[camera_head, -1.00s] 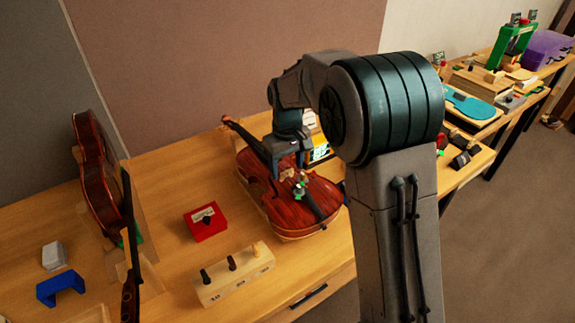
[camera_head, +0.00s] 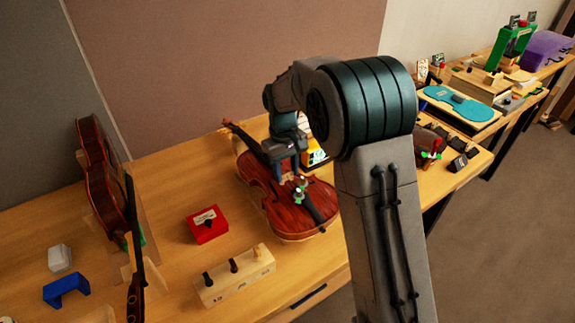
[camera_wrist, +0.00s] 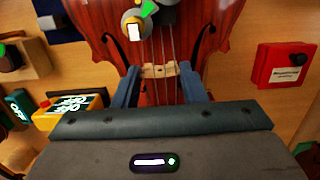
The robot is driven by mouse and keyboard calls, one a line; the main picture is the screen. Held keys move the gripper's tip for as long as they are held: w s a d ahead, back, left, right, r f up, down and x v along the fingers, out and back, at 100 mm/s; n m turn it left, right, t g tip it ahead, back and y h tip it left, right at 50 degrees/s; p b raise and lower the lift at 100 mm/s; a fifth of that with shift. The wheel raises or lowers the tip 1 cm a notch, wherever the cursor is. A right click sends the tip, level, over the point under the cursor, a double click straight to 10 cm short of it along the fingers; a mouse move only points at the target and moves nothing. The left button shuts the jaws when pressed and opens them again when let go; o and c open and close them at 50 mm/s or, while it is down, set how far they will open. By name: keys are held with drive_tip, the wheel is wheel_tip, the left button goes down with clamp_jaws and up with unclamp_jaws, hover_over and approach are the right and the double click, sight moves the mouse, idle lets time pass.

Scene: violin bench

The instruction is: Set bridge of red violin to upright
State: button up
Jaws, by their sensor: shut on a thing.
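The red violin (camera_head: 308,222) lies flat on its back on the wooden bench, and its body also fills the top of the wrist view (camera_wrist: 95,22). Its bridge (camera_wrist: 158,71) is a pale wooden piece under the strings, between my gripper's blue fingers. My gripper (camera_wrist: 160,76) is shut on the bridge; in the head view my gripper (camera_head: 286,176) is over the violin's middle. The exact tilt of the bridge is hard to tell. A device with a green part and a white display (camera_wrist: 136,25) sits on the violin beyond the bridge.
A red box (camera_head: 207,226) and a wooden block with pegs (camera_head: 236,277) stand at the front left of the violin. Another violin (camera_head: 100,180) stands upright at left, near a blue bracket (camera_head: 66,290) and a grey-white block (camera_head: 60,258).

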drive_tip(key=shift+w, duration=0.1)
drive_tip(key=o, duration=1)
drive_tip(key=shift+r, duration=0.1)
wheel_tip(320, 180, up, 14)
drive_tip(key=w+a+b, duration=0.1)
drive_tip(key=shift+w+f, duration=0.15)
drive_tip(key=shift+f, duration=0.05)
